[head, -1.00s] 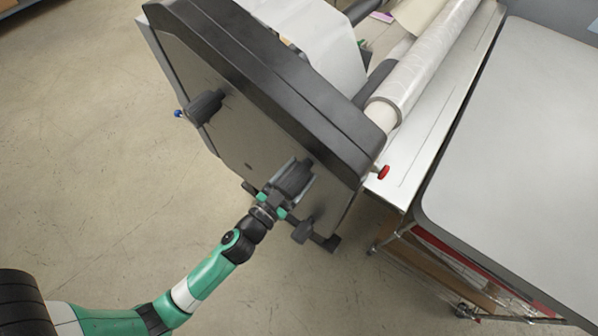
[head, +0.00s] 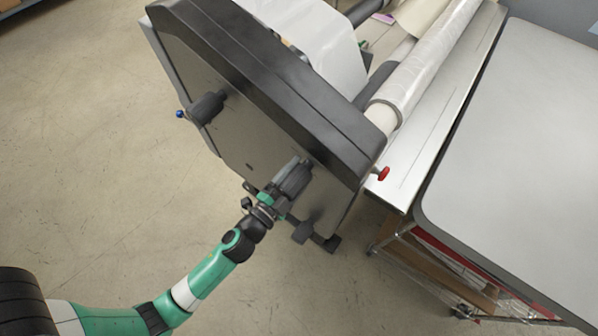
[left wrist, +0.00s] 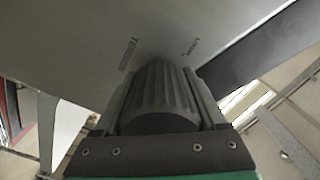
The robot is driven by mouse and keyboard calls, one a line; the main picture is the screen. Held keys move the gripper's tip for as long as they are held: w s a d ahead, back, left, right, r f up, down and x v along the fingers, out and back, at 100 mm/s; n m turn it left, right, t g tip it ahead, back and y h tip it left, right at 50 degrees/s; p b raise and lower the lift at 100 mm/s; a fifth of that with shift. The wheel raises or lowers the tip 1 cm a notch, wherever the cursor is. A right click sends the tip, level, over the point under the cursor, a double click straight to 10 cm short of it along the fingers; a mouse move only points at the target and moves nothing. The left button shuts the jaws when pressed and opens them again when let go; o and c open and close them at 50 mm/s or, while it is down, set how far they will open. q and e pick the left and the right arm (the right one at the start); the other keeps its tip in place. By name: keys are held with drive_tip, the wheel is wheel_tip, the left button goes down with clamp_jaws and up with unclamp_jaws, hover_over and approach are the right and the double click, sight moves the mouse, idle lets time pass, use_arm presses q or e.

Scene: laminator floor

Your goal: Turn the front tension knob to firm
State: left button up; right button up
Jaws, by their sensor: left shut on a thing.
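The tension knob (left wrist: 160,95) is dark and ribbed, and it sticks out of the laminator's grey side panel (head: 250,140). My left gripper (head: 292,180) is shut on this knob, with one finger on each side of it in the left wrist view (left wrist: 162,90). The word TENSION (left wrist: 128,55) is printed on the panel beside the knob. A smaller mark beside the knob is too small to read surely. In the head view the gripper hides much of the knob. My right gripper is not in view.
A second dark knob (head: 208,107) with a blue-tipped pin (head: 180,114) is on the panel's left part. A red knob (head: 383,174) sticks out on the right. A film roll (head: 415,80) lies behind. A grey table (head: 520,150) stands right. The floor at left is clear.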

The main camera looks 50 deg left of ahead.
sight(282, 194)
use_arm(q)
drive_tip(key=shift+m, duration=0.4)
drive_tip(key=o, duration=1.3)
drive_tip(key=shift+s+d+f, duration=0.1)
drive_tip(key=shift+s, duration=0.4)
drive_tip(key=s+b, duration=0.1)
drive_tip(key=s, duration=0.2)
drive_tip(key=s+d+b, duration=0.1)
drive_tip(key=s+b, duration=0.1)
drive_tip(key=s, duration=0.1)
drive_tip(key=s+d+b, duration=0.1)
drive_tip(key=s+b, duration=0.1)
drive_tip(key=s, duration=0.2)
drive_tip(key=shift+f, duration=0.1)
drive_tip(key=shift+s+r, duration=0.2)
